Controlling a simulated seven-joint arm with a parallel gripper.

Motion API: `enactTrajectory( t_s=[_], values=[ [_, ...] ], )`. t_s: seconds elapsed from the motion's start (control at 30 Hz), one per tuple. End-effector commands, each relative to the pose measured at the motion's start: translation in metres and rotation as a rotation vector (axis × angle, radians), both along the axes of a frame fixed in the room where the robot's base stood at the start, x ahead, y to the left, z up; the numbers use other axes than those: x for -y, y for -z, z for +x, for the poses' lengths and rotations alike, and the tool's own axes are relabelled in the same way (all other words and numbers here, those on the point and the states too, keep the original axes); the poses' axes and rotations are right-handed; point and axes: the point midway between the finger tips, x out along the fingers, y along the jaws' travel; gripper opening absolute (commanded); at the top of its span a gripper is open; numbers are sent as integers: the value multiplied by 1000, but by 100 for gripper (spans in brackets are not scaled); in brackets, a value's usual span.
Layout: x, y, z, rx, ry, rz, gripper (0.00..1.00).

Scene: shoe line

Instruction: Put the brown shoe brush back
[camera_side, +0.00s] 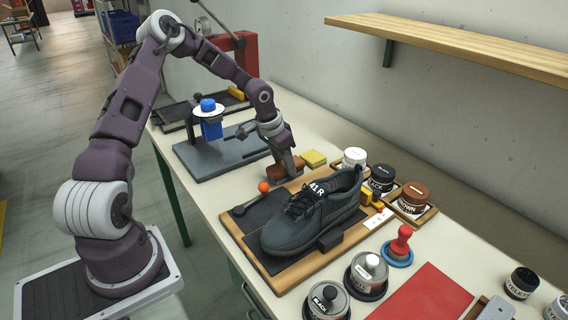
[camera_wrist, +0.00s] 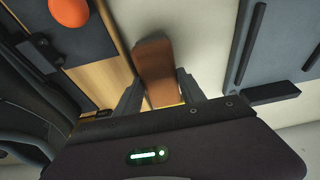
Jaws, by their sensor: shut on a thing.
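My gripper (camera_side: 287,157) is beside the back left edge of the wooden shoe board. It is shut on the brown shoe brush (camera_side: 284,171), whose brown body also shows in the wrist view (camera_wrist: 154,66). In the wrist view the two fingers (camera_wrist: 157,98) stand on either side of the brush. The brush is at or just above the table, close to the board's edge; I cannot tell whether it touches the table. Its underside is hidden.
A dark shoe (camera_side: 315,217) stands on the wooden board (camera_side: 290,283) to the right, with an orange ball (camera_side: 263,187) near its edge. A grey stand (camera_side: 222,158) lies left. Jars, including a brown one (camera_side: 413,196), and a yellow sponge (camera_side: 314,158) stand behind. A shelf (camera_side: 460,45) overhangs the back.

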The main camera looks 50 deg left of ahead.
Motion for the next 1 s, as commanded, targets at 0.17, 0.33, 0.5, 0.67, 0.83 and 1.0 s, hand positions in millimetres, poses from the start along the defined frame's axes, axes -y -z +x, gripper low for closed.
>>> enactTrajectory(
  t_s=[0.17, 0.33, 0.5, 0.67, 0.83, 1.0],
  values=[
    [0, 2, 1, 2, 1, 1, 14],
    [0, 5, 0, 0, 0, 1, 49],
    [0, 4, 0, 1, 0, 1, 69],
    [0, 4, 0, 1, 0, 1, 69],
    [-1, -7, -2, 3, -2, 3, 69],
    [-2, -50, -15, 4, -3, 4, 69]
  ],
)
